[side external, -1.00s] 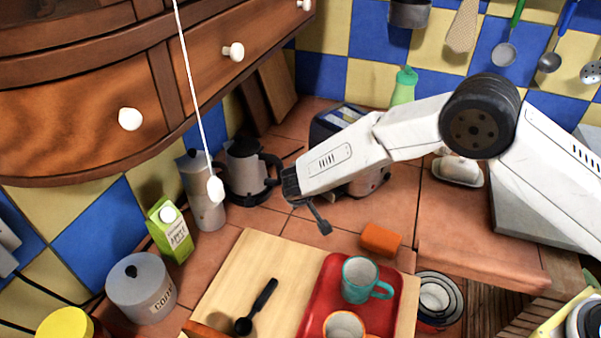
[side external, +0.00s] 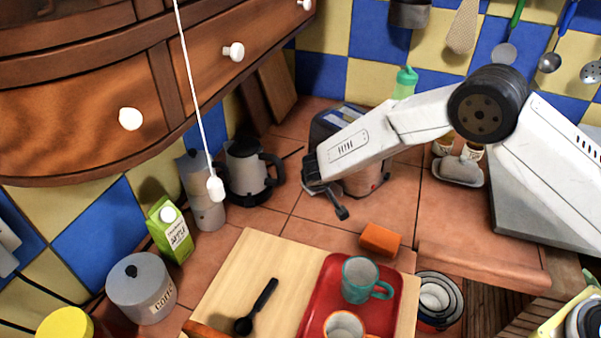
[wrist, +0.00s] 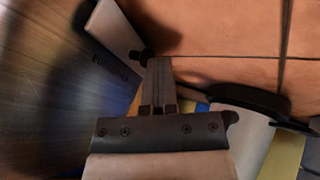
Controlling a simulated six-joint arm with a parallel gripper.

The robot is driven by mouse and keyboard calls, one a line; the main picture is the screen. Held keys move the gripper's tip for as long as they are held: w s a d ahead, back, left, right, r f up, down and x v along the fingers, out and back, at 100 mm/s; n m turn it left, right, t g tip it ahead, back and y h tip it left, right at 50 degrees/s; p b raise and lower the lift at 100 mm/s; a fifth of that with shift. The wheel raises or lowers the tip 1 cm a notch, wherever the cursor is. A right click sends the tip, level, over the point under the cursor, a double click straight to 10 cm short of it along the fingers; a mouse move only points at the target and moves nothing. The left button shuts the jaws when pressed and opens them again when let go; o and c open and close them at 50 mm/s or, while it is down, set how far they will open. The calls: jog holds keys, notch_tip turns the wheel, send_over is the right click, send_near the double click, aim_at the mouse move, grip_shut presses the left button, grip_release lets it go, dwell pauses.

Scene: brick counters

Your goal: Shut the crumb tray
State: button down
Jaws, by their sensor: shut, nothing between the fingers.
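The toaster (side external: 333,117) stands on the tiled counter at the back, partly hidden behind my arm. Its brushed metal side (wrist: 45,110) fills the left of the wrist view. A pale flat plate, seemingly the crumb tray (wrist: 112,30), juts out beside that side in the wrist view, with a small dark knob at its near end. In the side view the tray is hidden or cannot be made out. My gripper (side external: 342,213) is shut and empty, in front of the toaster. In the wrist view its fingertips (wrist: 159,64) are close to the knob; I cannot tell whether they touch.
A kettle (side external: 246,172) and a moka pot (side external: 203,192) stand left of my gripper. An orange sponge (side external: 380,240), a red tray (side external: 318,312) with mugs and a wooden board (side external: 235,280) lie in front. A butter dish (side external: 460,170) stands right. Bare tiles surround my gripper.

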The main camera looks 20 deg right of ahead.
jog(key=shift+w+d, duration=0.3)
jog(key=shift+d, duration=0.55)
jog(key=shift+s+a, duration=0.2)
jog(key=shift+a, duration=0.25)
jog(key=a, duration=0.1)
jog(key=s+a, duration=0.1)
jog(key=a, duration=0.1)
jog(key=shift+s+a+r, duration=0.1)
jog(key=shift+r, duration=0.1)
jog(key=v, duration=1)
